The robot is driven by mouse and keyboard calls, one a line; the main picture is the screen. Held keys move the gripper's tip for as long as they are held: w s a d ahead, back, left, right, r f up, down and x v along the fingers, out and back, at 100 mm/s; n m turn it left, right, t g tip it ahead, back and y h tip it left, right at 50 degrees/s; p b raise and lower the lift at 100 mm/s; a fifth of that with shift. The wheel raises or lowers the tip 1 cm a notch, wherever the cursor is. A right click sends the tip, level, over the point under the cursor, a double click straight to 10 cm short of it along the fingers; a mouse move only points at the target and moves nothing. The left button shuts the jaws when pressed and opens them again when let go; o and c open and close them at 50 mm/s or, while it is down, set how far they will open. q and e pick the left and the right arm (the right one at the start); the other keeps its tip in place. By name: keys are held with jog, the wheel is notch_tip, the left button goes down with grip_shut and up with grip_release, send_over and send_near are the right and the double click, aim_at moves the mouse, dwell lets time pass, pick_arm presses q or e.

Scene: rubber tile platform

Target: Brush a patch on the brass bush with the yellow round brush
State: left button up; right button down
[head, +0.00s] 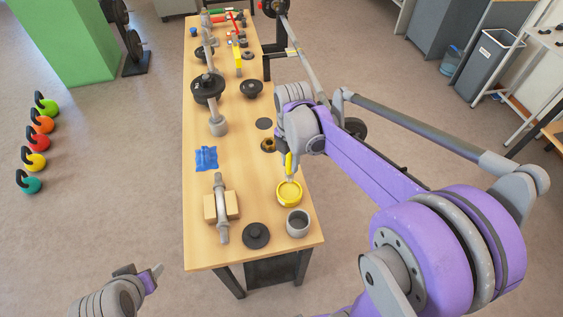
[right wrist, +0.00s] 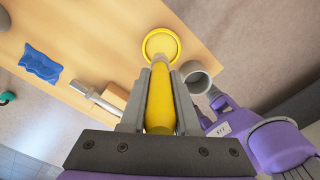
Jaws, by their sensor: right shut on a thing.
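My right gripper (head: 290,160) is shut on the yellow round brush (head: 289,167), which points down from it. In the right wrist view the brush's yellow handle (right wrist: 160,105) lies between the fingers. The brush's lower end is at a round yellow dish (head: 289,193), also in the right wrist view (right wrist: 161,44); I cannot tell whether it touches the contents. The brass bush (head: 268,145) appears as a brownish ring with a dark hole, behind and left of the dish, partly beside my arm. My left gripper (head: 140,275) is off the bench at lower left; its opening is unclear.
A grey cup (head: 298,223) stands in front of the dish. A black disc (head: 256,236) and a metal bar on a wooden block (head: 209,208) are to the left. A blue cloth-like piece (head: 206,158) lies farther back. Weights crowd the bench's far part.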

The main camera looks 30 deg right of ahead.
aim_at(290, 174)
jog(key=shift+s+f+b, duration=0.3)
jog(key=shift+f, duration=0.4)
jog(key=shift+f+b, duration=1.05)
jog(key=shift+f, duration=1.15)
pick_arm(q)
jog(key=f, duration=0.1)
jog(key=s+f, duration=0.2)
jog(key=f, duration=0.1)
jog(key=shift+s+f, duration=0.1)
pick_arm(e)
jog(key=shift+w, duration=0.1)
pick_arm(q)
jog(key=shift+s+f+g+b, duration=0.2)
jog(key=shift+f+g+b, duration=0.15)
jog(key=shift+f, duration=0.2)
pick_arm(e)
jog(key=shift+f, duration=0.6)
jog(key=shift+r+p, duration=1.7)
jog(key=shift+r, duration=1.9)
pick_arm(q)
jog(key=r, duration=0.1)
jog(key=w+r, duration=0.1)
jog(key=r, duration=0.1)
jog(key=w+r, duration=0.1)
jog(key=r, duration=0.1)
jog(key=shift+w, duration=0.15)
